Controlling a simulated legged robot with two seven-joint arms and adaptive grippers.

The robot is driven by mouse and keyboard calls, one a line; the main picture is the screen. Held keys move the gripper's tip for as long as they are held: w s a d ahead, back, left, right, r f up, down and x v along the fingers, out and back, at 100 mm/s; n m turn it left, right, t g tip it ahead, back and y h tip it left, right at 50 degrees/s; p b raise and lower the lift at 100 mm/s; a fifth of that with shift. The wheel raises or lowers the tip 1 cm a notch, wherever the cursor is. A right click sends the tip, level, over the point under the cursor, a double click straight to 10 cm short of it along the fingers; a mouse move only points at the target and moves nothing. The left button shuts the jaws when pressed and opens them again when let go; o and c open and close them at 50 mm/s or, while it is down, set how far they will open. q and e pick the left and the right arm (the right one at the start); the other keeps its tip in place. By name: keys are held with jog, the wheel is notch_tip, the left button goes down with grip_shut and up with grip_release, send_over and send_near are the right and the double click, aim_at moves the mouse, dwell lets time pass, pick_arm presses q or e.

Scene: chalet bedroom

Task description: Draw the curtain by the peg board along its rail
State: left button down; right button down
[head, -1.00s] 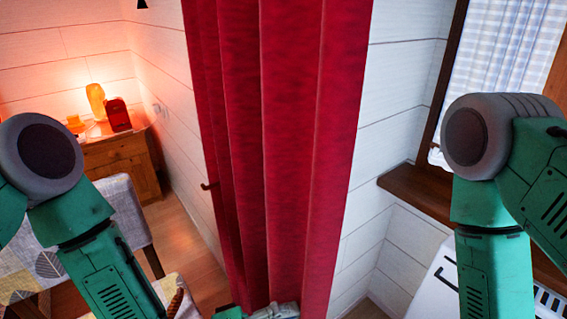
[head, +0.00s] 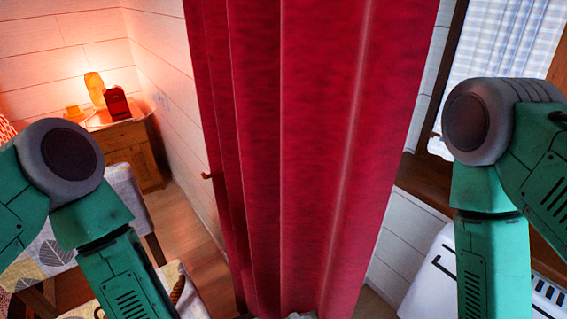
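A red curtain (head: 310,140) hangs in deep folds down the middle of the head view, running from the top edge to the bottom edge. Its rail is above the picture and out of sight. No peg board can be made out; a small brown peg or hook (head: 211,175) shows at the curtain's left edge. My two green arms come in from the left and right, on either side of the curtain. Neither gripper can be made out; a small pale patch at the curtain's bottom edge is too cut off to identify.
A wooden cabinet (head: 135,150) with a glowing lamp (head: 95,88) stands at the back left. A patterned chair or bed cover (head: 70,240) is at the lower left. A window with a checked curtain (head: 500,55) and a white heater (head: 428,275) are at the right.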

pick_arm(q)
jog(key=shift+s+d, duration=0.65)
jog(key=shift+s, duration=0.3)
jog(key=shift+s+d, duration=0.65)
jog(key=shift+s, duration=0.25)
jog(key=shift+s+d, duration=0.65)
jog(key=shift+s, duration=0.3)
pick_arm(e)
jog(key=shift+r, duration=0.25)
